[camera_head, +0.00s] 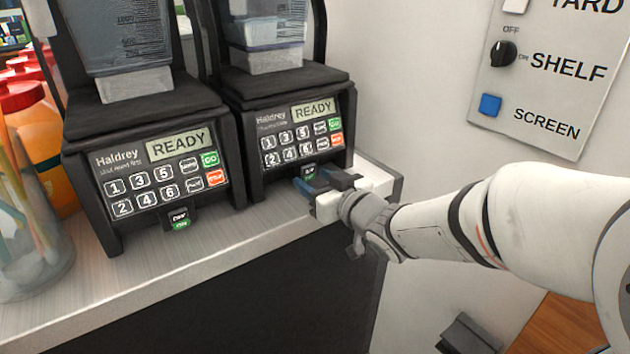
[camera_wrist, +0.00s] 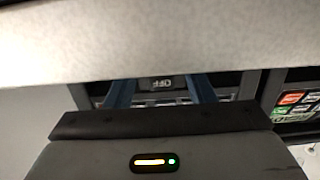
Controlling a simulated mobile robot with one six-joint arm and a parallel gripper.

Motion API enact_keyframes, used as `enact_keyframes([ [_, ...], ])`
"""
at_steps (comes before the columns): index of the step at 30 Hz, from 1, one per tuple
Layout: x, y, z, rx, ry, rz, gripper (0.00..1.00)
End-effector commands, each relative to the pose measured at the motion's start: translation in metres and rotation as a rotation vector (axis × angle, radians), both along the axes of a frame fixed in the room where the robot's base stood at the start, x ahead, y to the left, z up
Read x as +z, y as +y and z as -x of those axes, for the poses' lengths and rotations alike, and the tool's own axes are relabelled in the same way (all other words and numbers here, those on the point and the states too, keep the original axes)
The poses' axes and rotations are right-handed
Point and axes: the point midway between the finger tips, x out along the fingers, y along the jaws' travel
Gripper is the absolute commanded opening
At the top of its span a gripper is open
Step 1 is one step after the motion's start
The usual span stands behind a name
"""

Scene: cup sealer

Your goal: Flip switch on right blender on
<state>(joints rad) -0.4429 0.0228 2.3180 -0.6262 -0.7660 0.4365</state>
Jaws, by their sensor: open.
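The right blender (camera_head: 300,112) is a black machine with a "READY" display and a keypad. Its small switch (camera_head: 308,171) is at the bottom of the front panel, with a dark part and some green showing. In the wrist view, the switch (camera_wrist: 162,84) shows upside-down "OFF" lettering between my blue fingers. My gripper (camera_head: 318,183) is open and close in front of the right blender's lower edge, with one finger on each side of the switch in the wrist view. I cannot tell whether a finger touches the panel.
The left blender (camera_head: 160,150) stands beside it, also reading "READY", with its own switch (camera_head: 180,218). The grey counter (camera_head: 150,275) ends just in front of the machines. A wall panel (camera_head: 545,80) is at right. Bottles and a clear container crowd the left.

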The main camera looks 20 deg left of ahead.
Motion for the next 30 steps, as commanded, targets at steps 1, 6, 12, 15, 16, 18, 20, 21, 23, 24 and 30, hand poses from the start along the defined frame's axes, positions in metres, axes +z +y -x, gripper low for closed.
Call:
enact_keyframes([
  [1,0.001,-0.002,0.001,-0.001,-0.001,-0.001,0.49],
  [6,0.004,-0.019,0.016,-0.002,-0.002,-0.001,0.49],
  [12,0.007,-0.046,0.037,-0.004,-0.001,-0.001,0.49],
  [15,0.008,-0.054,0.044,-0.003,-0.001,-0.001,0.49],
  [16,0.008,-0.056,0.046,-0.002,-0.001,-0.001,0.49],
  [18,0.008,-0.058,0.048,-0.001,0.000,0.000,0.49],
  [20,0.008,-0.059,0.050,-0.001,0.000,0.000,0.49],
  [21,0.008,-0.059,0.050,-0.001,0.000,0.000,0.49],
  [23,0.007,-0.059,0.050,0.000,0.000,0.000,0.49],
  [24,0.007,-0.059,0.050,0.000,0.000,0.000,0.49],
  [30,0.011,-0.066,0.045,-0.032,0.006,0.017,0.49],
])
